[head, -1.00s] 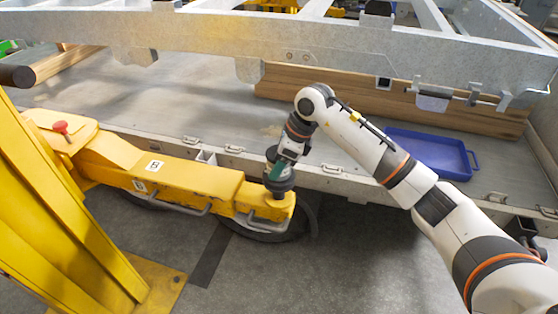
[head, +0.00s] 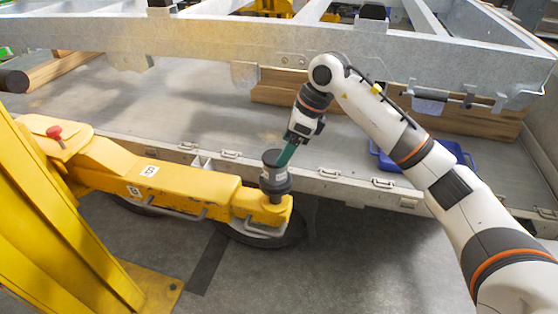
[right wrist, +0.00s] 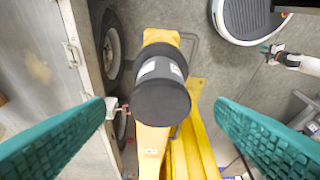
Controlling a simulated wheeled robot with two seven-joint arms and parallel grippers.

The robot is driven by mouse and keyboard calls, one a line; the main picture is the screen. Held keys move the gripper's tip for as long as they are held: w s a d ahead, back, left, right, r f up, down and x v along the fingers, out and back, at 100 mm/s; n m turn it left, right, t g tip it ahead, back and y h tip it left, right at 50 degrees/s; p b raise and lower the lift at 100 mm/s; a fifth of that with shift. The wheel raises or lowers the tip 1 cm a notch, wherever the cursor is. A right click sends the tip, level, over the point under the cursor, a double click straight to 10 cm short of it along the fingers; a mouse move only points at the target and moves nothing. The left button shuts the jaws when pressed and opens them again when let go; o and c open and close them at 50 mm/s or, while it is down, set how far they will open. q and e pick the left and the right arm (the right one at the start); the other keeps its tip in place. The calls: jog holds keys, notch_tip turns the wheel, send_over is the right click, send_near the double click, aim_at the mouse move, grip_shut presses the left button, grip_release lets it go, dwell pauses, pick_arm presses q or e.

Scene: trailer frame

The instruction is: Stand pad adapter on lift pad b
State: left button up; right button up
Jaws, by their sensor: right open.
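The pad adapter (head: 275,175), a dark grey cylinder with a wider foot, stands upright on the pad at the end of the yellow lift arm (head: 190,184). The arm carries white labels that seem to read B. The adapter's foot hides the pad's top. My right gripper (head: 287,153) is open just above the adapter. In the right wrist view, the adapter (right wrist: 160,85) shows between and beyond the wide-apart teal fingers (right wrist: 160,112), touching neither. A small teal-tipped gripper (right wrist: 267,49), apparently my left, shows at upper right there; its opening is too small to read.
The grey trailer frame (head: 200,38) spans the back above a flat deck with wooden beams (head: 290,90). A blue tray (head: 455,155) lies on the deck, partly behind my right arm. The yellow lift post (head: 50,210) stands at left. The floor in front is clear.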

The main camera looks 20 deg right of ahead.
jog(key=shift+v, duration=2.2)
jog(key=shift+a, duration=0.1)
